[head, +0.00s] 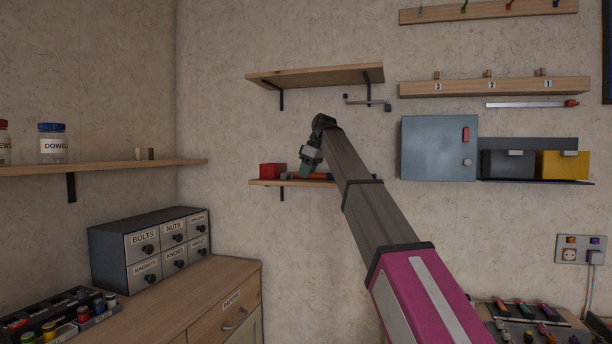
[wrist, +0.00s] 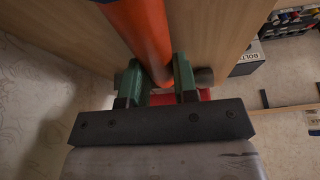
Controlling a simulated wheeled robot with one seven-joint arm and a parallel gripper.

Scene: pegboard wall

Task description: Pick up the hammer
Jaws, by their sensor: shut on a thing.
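The hammer has an orange handle (head: 319,176) that shows on the small lower wall shelf, partly hidden by my arm. Its grey head (head: 284,176) is toward the left, beside the red box. My gripper (head: 304,171) is at the shelf, reaching down over the hammer with its green fingers. In the wrist view the orange handle (wrist: 140,32) runs between the two green fingers, and my gripper (wrist: 160,82) is shut on it. Grey ends of the head show just outside the fingers. I cannot tell whether the hammer is clear of the shelf.
The red box (head: 270,171) stands at the left on the lower shelf (head: 262,183). An upper shelf (head: 318,76) with brackets is above. A grey-blue wall cabinet (head: 438,148) is to the right. A drawer unit (head: 150,247) stands on the wooden counter at left.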

